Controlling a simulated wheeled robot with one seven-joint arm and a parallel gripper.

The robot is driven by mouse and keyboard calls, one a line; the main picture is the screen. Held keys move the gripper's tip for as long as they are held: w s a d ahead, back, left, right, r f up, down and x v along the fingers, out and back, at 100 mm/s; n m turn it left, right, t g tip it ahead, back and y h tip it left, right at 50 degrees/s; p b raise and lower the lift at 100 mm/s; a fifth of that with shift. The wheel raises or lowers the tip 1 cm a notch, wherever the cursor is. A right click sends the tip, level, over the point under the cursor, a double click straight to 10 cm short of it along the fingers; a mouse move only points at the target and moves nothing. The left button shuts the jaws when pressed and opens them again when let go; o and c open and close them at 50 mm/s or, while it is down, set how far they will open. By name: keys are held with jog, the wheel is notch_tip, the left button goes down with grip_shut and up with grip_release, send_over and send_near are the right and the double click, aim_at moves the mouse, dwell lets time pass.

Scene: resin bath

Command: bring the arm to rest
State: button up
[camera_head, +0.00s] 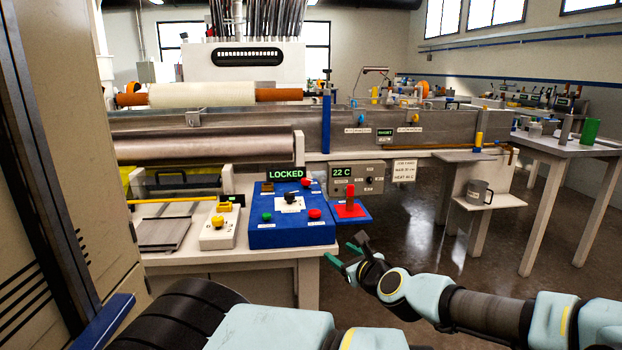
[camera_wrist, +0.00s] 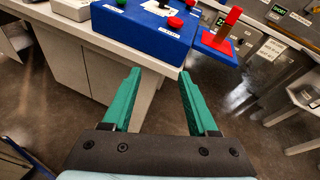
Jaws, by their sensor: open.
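My gripper (camera_head: 346,257) is at the lower middle of the head view, with green fingers, at the end of my light blue arm stretched in from the right. In the wrist view my gripper (camera_wrist: 157,75) has its two green fingers apart with nothing between them. It hangs in the air in front of the table's corner, short of the blue control box. The blue control box (camera_head: 270,236) has red and green buttons, and a LOCKED display (camera_head: 286,174) stands above it. The box also shows at the top of the wrist view (camera_wrist: 120,22).
A red lever (camera_head: 350,201) stands on a blue plate right of the box. A grey mug (camera_head: 479,192) sits on a small stand. A tall cabinet (camera_head: 50,120) fills the left. Open floor (camera_head: 425,245) lies right of the table.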

jog(key=s+a+f+n+g+p, duration=0.2)
jog(key=s+a+f+n+g, duration=0.65)
jog(key=n+g, duration=0.4)
jog(key=s+a+r+n+h+p, duration=0.1)
jog(key=a+r+n+h, duration=0.1)
jog(key=r+n, duration=0.6)
jog(key=s+a+r+n+h+p, duration=0.2)
jog(key=r+n, duration=0.5)
jog(key=r, duration=0.6)
jog(key=shift+a+r+n+h, duration=0.15)
jog(key=shift+a+n+h, duration=0.2)
jog(key=shift+a+h, duration=0.5)
jog(key=shift+d, duration=0.1)
